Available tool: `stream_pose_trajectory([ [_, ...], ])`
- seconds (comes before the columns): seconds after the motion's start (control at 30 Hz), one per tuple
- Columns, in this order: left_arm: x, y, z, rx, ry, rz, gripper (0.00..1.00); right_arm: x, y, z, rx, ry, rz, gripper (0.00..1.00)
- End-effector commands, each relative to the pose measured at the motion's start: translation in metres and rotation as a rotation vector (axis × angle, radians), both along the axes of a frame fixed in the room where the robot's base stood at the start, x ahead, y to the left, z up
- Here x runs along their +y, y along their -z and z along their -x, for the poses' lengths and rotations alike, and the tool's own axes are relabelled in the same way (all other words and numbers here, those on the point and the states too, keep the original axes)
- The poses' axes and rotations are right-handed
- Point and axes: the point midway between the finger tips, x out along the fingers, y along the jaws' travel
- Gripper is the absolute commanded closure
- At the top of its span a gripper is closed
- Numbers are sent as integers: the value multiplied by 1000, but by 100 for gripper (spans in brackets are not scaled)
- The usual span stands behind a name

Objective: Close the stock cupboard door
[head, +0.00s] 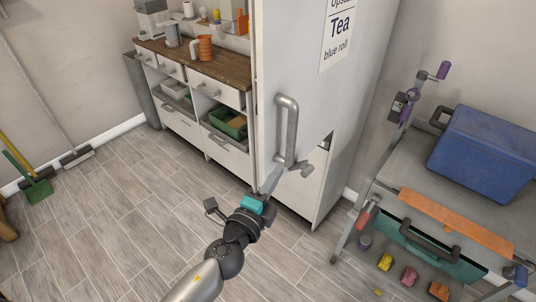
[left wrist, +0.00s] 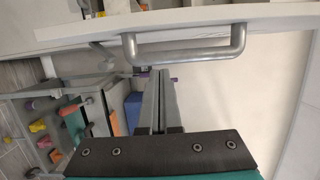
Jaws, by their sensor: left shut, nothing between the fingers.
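The stock cupboard is tall and white, in the middle of the head view. Its door (head: 300,70) carries a sign reading "Tea" and "blue roll" and a grey vertical bar handle (head: 290,130). A dark gap shows by the door's lower right, but how far the door stands open I cannot tell. My left gripper (head: 271,180) is shut and empty, just below and left of the handle's lower end. In the left wrist view, the closed fingers (left wrist: 153,78) point towards the handle (left wrist: 185,54), apparently short of it. My right gripper is out of view.
A grey trolley with a blue box (head: 487,153) and an orange strip (head: 457,220) stands at the right. A wood-topped counter (head: 205,64) with drawers adjoins the cupboard at the left.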

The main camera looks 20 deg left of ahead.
Motion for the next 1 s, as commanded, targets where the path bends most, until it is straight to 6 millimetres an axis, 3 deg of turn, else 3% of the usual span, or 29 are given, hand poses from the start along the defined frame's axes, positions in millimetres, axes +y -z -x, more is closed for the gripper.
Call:
stream_pose_trajectory([
  [0.2, -4, -2, -33, -1, 0, 2, 100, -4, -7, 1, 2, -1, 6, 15],
  [0.33, 18, 1, -38, 1, 0, -3, 100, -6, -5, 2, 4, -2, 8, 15],
  [0.5, 31, 0, -43, 0, 1, 1, 100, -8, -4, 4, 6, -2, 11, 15],
  [1.0, 36, 1, -44, 0, 2, 1, 100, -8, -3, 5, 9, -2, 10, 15],
])
